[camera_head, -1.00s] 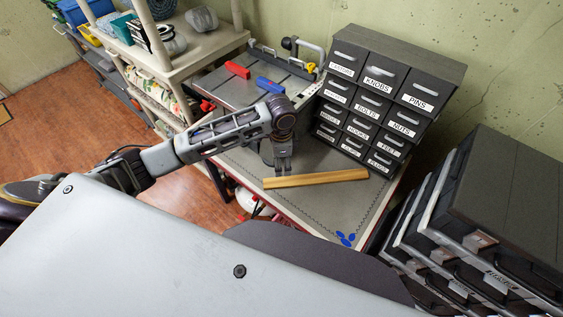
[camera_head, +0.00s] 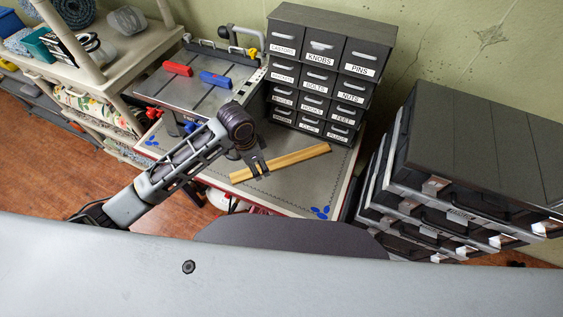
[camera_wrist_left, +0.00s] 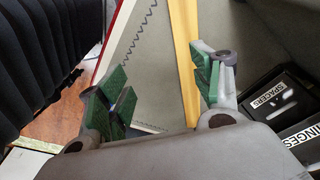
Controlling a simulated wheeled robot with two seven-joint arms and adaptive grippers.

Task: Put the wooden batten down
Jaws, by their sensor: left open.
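The wooden batten (camera_head: 295,158) is a long, light yellow-brown strip lying at a slant over the grey worktop (camera_head: 285,192), in front of the drawer cabinet. My left gripper (camera_head: 257,168) is at the batten, left of its middle, with its fingers pointing down. In the left wrist view the green-padded fingers are spread apart, and the batten (camera_wrist_left: 184,55) runs between them, closer to the right finger. The gripper hides a small part of the batten in the head view. My right gripper is not in view.
A dark labelled drawer cabinet (camera_head: 318,75) stands behind the batten. Stacked dark cases (camera_head: 470,165) stand to the right. The worktop's front part is clear.

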